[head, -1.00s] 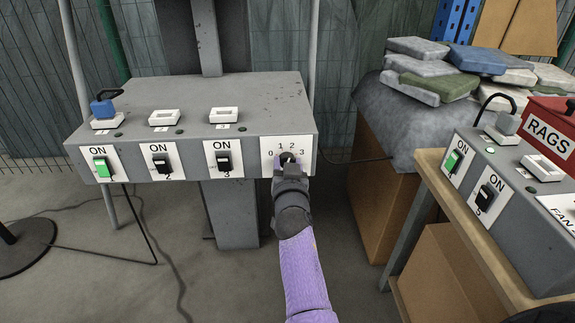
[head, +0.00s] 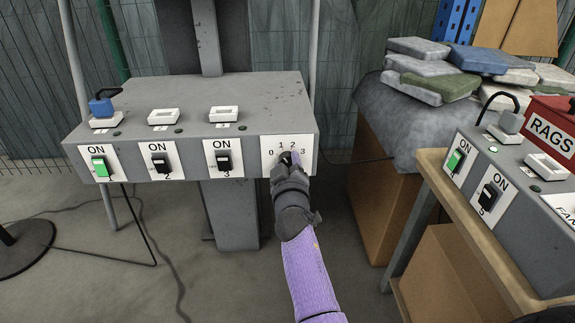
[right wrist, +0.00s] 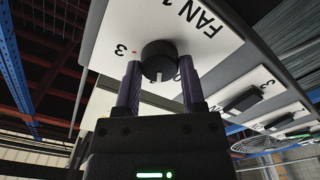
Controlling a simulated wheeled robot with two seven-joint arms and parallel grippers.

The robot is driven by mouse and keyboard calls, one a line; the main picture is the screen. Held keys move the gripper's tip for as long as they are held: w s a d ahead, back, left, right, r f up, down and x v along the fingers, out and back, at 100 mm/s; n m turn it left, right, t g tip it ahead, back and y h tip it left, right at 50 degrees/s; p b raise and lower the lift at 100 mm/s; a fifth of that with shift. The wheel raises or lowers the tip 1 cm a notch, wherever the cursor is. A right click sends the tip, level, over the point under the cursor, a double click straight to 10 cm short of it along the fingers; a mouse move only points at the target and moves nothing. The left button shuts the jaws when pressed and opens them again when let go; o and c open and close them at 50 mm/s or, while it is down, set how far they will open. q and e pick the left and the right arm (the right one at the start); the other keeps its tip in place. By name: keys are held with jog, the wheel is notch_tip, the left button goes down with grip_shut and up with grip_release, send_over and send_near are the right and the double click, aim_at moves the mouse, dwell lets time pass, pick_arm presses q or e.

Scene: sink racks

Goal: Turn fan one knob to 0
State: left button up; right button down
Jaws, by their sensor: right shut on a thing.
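The fan one knob is a round black knob (right wrist: 158,58) on a white plate (head: 268,166) at the right end of the grey box's front. The plate carries the numbers 0 to 3 in an arc. My right gripper (head: 288,161) reaches the knob from below and in front, and hides most of it in the head view. In the right wrist view my gripper's two purple fingers (right wrist: 160,82) stand on either side of the knob, shut on it. A pale pointer mark shows on the knob; I cannot tell which number it points to. My left gripper is not in view.
The grey box (head: 200,92) also carries several rocker switches, the leftmost one green (head: 101,166), and a blue plug (head: 101,107) on top. At right stand a second switch box (head: 530,230) on a wooden table and a red RAGS box (head: 552,125).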

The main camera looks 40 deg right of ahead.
jog(key=n, duration=0.4)
jog(key=shift+n, duration=0.9)
jog(key=shift+f+n, duration=0.1)
jog(key=shift+n, duration=0.7)
